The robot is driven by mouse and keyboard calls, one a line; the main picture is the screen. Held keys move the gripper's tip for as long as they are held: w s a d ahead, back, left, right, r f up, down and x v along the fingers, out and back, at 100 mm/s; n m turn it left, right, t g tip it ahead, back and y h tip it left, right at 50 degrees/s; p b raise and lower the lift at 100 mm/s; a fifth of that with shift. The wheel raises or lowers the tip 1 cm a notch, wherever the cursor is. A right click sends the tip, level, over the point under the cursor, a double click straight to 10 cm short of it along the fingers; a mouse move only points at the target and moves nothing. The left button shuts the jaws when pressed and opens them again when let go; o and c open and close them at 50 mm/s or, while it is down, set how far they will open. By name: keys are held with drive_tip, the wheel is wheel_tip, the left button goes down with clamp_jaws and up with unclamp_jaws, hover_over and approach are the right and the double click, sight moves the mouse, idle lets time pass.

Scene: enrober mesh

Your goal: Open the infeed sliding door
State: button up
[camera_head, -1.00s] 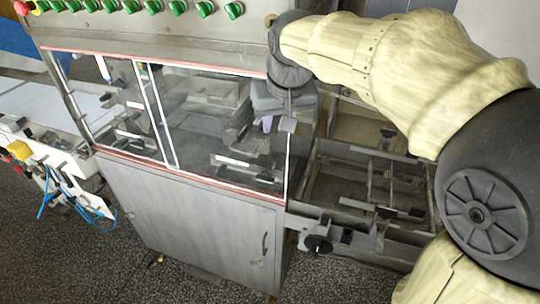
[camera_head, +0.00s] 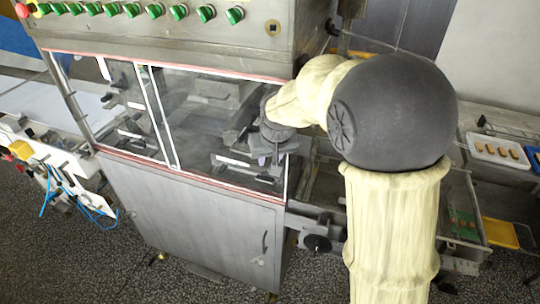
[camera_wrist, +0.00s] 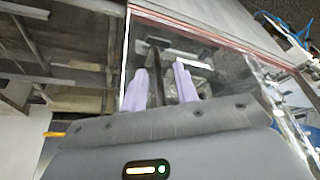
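The machine's front has clear sliding panels with white edge strips. The wide right panel (camera_head: 215,125) and the narrower left panel (camera_head: 118,108) look closed; I cannot tell which is the infeed door. My gripper (camera_head: 263,158) is at the right end of the wide panel. In the wrist view, my gripper (camera_wrist: 160,78) has two lilac fingers apart, pointing at the clear panel (camera_wrist: 200,32) near its white edge. A dark upright bar (camera_wrist: 155,75) shows between the fingers; I cannot tell whether it is a handle or lies behind the panel, or whether anything touches.
A control panel with green knobs (camera_head: 179,9) runs above the doors. A steel cabinet (camera_head: 190,220) is below. An open metal frame stands right of the doors, partly hidden by my arm. A white tray (camera_head: 497,150) with brown pieces lies far right. A white conveyor (camera_head: 40,105) is left.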

drive_tip(key=shift+f, duration=0.15)
clamp_jaws()
